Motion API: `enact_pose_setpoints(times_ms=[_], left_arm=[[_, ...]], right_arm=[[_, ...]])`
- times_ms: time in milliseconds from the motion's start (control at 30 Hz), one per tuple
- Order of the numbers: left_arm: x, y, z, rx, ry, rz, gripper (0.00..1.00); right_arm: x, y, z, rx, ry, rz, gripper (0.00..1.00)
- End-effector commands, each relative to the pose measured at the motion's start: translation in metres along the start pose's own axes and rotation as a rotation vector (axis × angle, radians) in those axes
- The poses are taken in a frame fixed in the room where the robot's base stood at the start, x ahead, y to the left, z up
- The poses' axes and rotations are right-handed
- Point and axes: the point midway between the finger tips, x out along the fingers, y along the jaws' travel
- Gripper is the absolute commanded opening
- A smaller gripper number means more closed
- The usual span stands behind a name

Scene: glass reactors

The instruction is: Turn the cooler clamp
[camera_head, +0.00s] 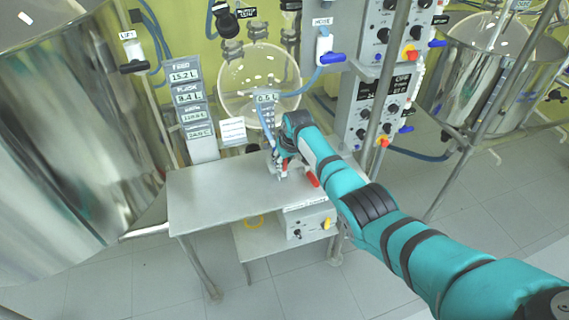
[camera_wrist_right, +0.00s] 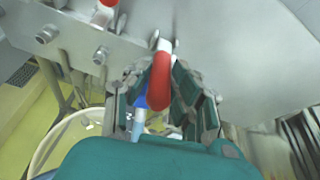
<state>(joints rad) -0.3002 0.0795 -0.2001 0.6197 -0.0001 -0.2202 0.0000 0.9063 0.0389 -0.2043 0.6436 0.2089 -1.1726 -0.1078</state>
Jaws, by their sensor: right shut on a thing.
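My right gripper (camera_head: 281,160) reaches down over the grey metal table at the glass vessel's outlet. In the right wrist view, its two fingers (camera_wrist_right: 160,85) stand on either side of a red handle (camera_wrist_right: 161,76) and are shut on it. I take this handle to be the cooler clamp; its base is at a white fitting. A blue part and a pale tube show behind it, between the fingers. In the head view the gripper and wrist largely hide the held handle. A red part (camera_head: 312,179) shows beside my wrist. My left gripper is not in view.
The grey table (camera_head: 215,195) has a clear top at left, with a control box (camera_head: 308,222) below. A round glass vessel (camera_head: 240,85) stands behind. Display panels (camera_head: 190,95) and a large steel tank (camera_head: 70,130) are at left. Control panels (camera_head: 375,100) and blue hoses are at right.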

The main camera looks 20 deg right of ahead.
Motion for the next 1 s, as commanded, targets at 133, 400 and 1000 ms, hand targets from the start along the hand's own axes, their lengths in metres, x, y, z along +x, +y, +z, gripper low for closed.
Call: enact_pose_setpoints(times_ms=[133,400,1000], left_arm=[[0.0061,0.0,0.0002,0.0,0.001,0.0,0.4],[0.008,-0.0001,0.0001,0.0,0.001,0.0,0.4],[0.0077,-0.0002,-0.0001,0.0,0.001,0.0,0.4]], right_arm=[[0.0006,0.0,0.0015,0.003,-0.05,-0.007,0.0],[0.0,-0.0004,0.003,0.005,-0.084,-0.013,0.0],[-0.0004,-0.0005,0.0027,0.004,-0.084,-0.013,0.45]])
